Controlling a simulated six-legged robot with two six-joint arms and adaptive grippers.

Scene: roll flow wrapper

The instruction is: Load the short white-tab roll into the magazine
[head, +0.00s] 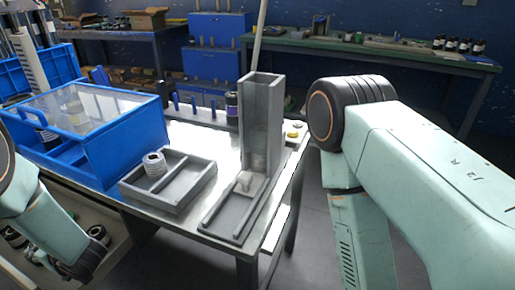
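A short whitish roll (155,167) stands in the left compartment of a grey divided tray (178,208) on the table. I cannot make out its tab. The magazine (247,115) is a tall grey open-fronted channel to the right of the tray. Its low grey base (226,216) runs toward me, with a pale block (244,182) on it at the channel's foot. Something pale shows low inside the channel, too unclear to name. My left arm enters at the lower left and my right arm at the right; neither gripper's fingers show.
A blue box (125,150) with a clear lid stands left of the tray, with rolls inside. Blue pegs and a dark bottle (231,108) stand behind. A pale pole rises behind the magazine. A small yellow item (292,134) lies near the table's right edge.

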